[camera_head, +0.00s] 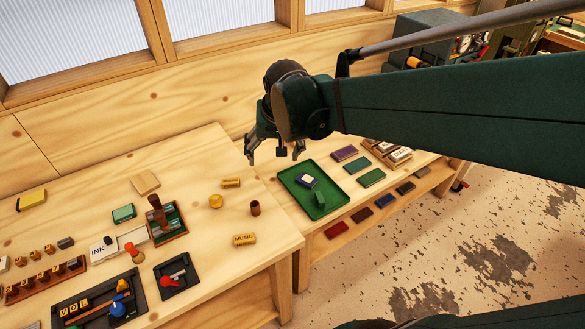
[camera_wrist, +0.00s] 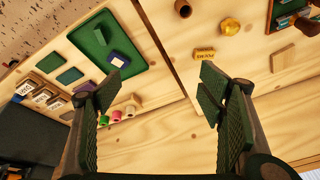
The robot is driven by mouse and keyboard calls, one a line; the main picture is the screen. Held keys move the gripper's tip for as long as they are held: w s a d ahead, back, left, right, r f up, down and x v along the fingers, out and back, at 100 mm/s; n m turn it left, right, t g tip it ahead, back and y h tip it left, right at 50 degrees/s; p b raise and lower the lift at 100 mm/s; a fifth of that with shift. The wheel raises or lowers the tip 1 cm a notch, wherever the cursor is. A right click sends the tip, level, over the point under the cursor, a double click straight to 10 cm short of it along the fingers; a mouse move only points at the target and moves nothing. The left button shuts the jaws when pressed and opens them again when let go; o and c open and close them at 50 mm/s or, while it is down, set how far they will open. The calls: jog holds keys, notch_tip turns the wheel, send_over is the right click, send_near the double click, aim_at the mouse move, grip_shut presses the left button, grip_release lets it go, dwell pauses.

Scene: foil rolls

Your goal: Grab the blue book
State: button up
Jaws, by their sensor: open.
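A small dark blue book-like block with a cream patch (camera_head: 307,181) lies on a green tray (camera_head: 286,178). The same block shows in the wrist view (camera_wrist: 118,60), left of centre, close to the tip of the left finger. My gripper (camera_head: 274,155) is open and empty, above the table and to the left of the tray. Its spread fingers also show in the wrist view (camera_wrist: 158,85).
A green block (camera_head: 320,199) shares the tray. Purple (camera_head: 344,153) and green (camera_head: 372,178) flat pieces lie to its right. The left table holds a brass MUSIC piece (camera_head: 244,240), a brown cup (camera_head: 255,208) and a stamp rack (camera_head: 168,236). Coloured rolls (camera_wrist: 116,115) sit near the left finger.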

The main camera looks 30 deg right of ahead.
jog(key=w+d+f+m+g+b, duration=0.2)
jog(key=w+d+f+m, duration=0.2)
jog(key=w+d+f, duration=0.6)
jog(key=m+g+b, duration=0.2)
jog(key=m, duration=0.2)
send_over(307, 179)
jog(key=shift+y, duration=0.4)
jog(key=shift+a+f, duration=0.15)
jog(key=shift+f, duration=3.75)
jog(key=shift+a+f, duration=0.1)
jog(key=shift+f, duration=3.8)
jog(key=shift+f, duration=1.3)
jog(key=shift+s+d+f+b, duration=0.1)
jog(key=shift+f+b, duration=0.3)
jog(key=shift+f, duration=0.9)
jog(key=shift+d+f+b, duration=0.1)
jog(key=shift+f+b, duration=0.25)
jog(key=shift+f, duration=0.95)
